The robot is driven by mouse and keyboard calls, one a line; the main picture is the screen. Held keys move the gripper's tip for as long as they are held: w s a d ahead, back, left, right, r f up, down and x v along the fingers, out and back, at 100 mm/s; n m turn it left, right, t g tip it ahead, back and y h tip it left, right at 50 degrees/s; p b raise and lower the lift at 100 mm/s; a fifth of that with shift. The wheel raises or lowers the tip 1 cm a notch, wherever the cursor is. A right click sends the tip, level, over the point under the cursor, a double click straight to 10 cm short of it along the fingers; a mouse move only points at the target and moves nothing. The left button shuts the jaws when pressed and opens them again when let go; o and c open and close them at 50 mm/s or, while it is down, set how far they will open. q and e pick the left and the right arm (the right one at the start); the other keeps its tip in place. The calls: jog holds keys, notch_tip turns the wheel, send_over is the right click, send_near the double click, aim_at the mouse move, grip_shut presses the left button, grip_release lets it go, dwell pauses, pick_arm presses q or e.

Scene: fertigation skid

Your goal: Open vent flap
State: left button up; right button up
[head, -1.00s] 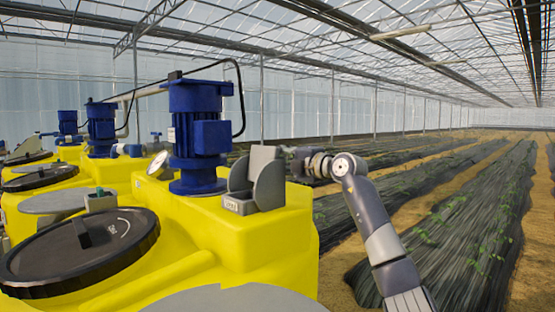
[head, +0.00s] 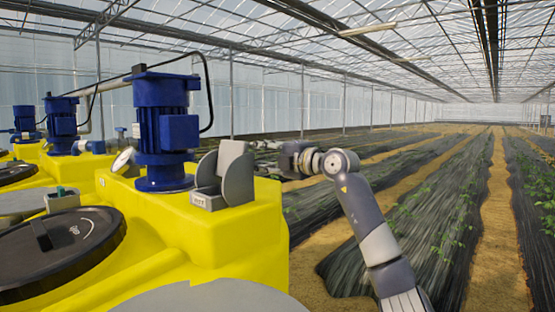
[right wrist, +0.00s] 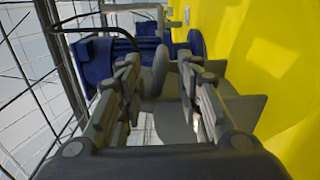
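The vent (head: 209,199) is a grey fitting with a small label on top of the nearest yellow tank. In the right wrist view, the flap (right wrist: 161,70) shows nearly edge-on, between and beyond the fingertips. My right gripper (right wrist: 160,68) is open, its two fingers apart; I cannot tell whether either touches the flap. In the head view, the right gripper (head: 268,145) is behind and right of the flap, partly hidden by it. My left gripper is out of view.
A blue motor (head: 164,130) stands just left of the vent, with a black cable arching over it. A round black lid (head: 60,250) lies on the yellow tank (head: 160,240). Right of the tank are covered crop rows (head: 425,215) with open space above.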

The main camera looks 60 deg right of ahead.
jog(key=shift+s+a+f, duration=0.1)
jog(key=shift+s+a, duration=0.05)
jog(key=shift+s, duration=2.7)
